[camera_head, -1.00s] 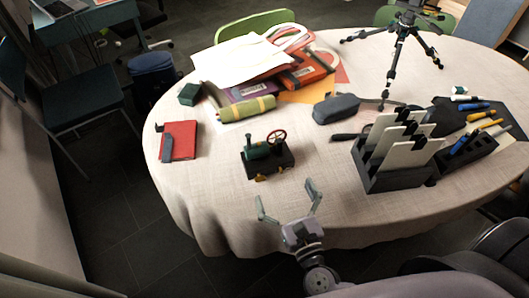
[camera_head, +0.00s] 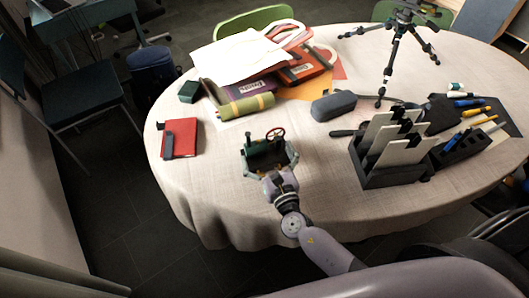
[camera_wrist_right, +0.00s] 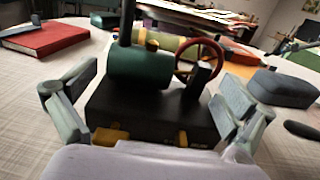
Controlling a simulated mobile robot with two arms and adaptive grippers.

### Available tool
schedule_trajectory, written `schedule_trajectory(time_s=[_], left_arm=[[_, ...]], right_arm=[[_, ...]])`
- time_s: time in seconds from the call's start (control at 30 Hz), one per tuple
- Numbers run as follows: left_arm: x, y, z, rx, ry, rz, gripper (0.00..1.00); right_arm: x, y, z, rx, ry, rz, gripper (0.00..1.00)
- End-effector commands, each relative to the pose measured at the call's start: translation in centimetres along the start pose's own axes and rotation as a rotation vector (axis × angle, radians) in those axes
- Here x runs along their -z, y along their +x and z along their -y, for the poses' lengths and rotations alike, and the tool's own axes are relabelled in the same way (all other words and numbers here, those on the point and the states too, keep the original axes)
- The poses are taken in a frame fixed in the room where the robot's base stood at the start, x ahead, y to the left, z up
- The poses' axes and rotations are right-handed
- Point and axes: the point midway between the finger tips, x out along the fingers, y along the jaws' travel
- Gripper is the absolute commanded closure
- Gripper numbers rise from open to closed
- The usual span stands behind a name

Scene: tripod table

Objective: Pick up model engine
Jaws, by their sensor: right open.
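The model engine (camera_head: 262,150) stands upright on the near part of the table, with a green boiler, a red flywheel and a black base. It fills the middle of the right wrist view (camera_wrist_right: 142,72). My right gripper (camera_head: 269,168) is open, its fingers on either side of the engine's base. In the right wrist view my right gripper (camera_wrist_right: 155,105) shows a finger left and right of the base, with the left finger apart from it. Contact of the right finger cannot be told. The gripper hides the engine's near side in the head view. My left gripper is not in view.
On the round table (camera_head: 215,210), a red book (camera_head: 183,138) lies left of the engine. A yellow-green roll (camera_head: 246,106) and a grey pouch (camera_head: 334,106) lie behind it. A black file holder (camera_head: 385,172) stands to the right. A tripod (camera_head: 395,60) stands at the back.

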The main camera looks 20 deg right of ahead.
Motion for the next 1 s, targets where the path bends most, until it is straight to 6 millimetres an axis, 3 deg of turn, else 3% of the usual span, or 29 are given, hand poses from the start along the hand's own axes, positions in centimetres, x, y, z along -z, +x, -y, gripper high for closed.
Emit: schedule_trajectory(time_s=[0.1, 1.0], left_arm=[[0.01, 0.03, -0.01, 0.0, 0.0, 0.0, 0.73], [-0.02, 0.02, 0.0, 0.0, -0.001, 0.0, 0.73]], right_arm=[[0.03, -0.04, 0.0, 0.0, 0.0, 0.0, 0.0], [-0.03, -0.03, 0.14, 0.003, -0.001, 0.002, 0.6]])
